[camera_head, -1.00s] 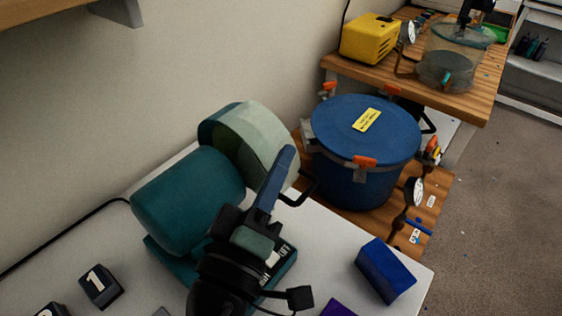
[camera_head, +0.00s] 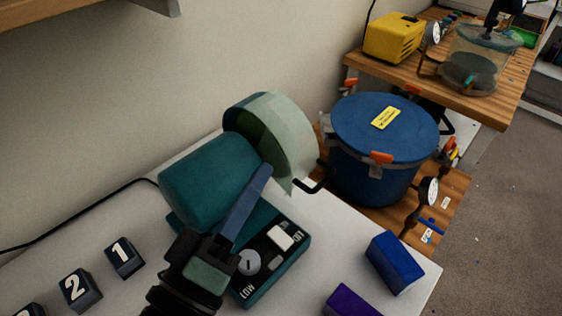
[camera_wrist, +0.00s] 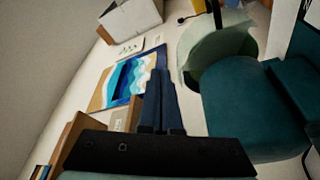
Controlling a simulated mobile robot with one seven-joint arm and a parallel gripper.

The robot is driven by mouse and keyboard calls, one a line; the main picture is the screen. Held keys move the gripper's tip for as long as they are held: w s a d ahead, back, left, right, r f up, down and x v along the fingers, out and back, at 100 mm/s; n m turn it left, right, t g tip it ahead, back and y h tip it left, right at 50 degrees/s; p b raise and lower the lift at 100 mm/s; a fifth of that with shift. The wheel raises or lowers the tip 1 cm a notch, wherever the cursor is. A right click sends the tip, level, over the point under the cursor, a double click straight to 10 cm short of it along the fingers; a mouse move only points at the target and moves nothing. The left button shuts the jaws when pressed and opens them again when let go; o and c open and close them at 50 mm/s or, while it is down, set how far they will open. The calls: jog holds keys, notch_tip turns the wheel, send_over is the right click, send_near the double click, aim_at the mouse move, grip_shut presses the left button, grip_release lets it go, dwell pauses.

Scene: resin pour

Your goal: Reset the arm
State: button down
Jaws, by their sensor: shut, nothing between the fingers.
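My gripper (camera_head: 264,172) is shut and empty, its blue fingers together and pointing up and away in the head view. It is in front of the teal machine (camera_head: 208,180), which has a pale round wheel (camera_head: 292,135) and a base with a grey knob and a white switch. I cannot tell whether the fingers touch the machine. In the wrist view the closed fingers (camera_wrist: 162,85) point past the teal machine body (camera_wrist: 240,108) and the pale wheel (camera_wrist: 212,52).
Numbered dark blocks (camera_head: 124,257) and a blue block (camera_head: 394,262) sit on the white table (camera_head: 335,235). A blue lidded pot (camera_head: 372,180) stands on a wooden shelf behind. A wave-patterned picture (camera_wrist: 128,80) lies beyond the fingers in the wrist view.

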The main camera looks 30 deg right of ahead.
jog(key=shift+s+a+f, duration=0.1)
jog(key=shift+a+f, duration=0.1)
jog(key=shift+a, duration=0.25)
jog(key=w+a+r+m+t+y+p, duration=0.1)
jog(key=w+a+r+t+y+p, duration=0.2)
jog(key=r, duration=0.8)
jog(key=w+a+r+m+t+y+p, duration=0.1)
jog(key=w+r+t+y+p, duration=0.35)
jog(key=r, duration=0.55)
jog(key=s+a+r+t+y+p, duration=0.1)
jog(key=s+r+t+y, duration=0.1)
jog(key=r, duration=0.5)
jog(key=s+a+r+t+y+p, duration=0.1)
jog(key=s+a+r+t+y, duration=0.1)
jog(key=r, duration=0.6)
jog(key=s+a+r+t+y+p, duration=0.1)
jog(key=s+a+r+t+y, duration=0.1)
jog(key=r+t+y, duration=0.2)
notch_tip(320, 180, up, 3)
jog(key=shift+s+r+n, duration=0.2)
jog(key=shift+n, duration=0.1)
jog(key=shift+y, duration=0.25)
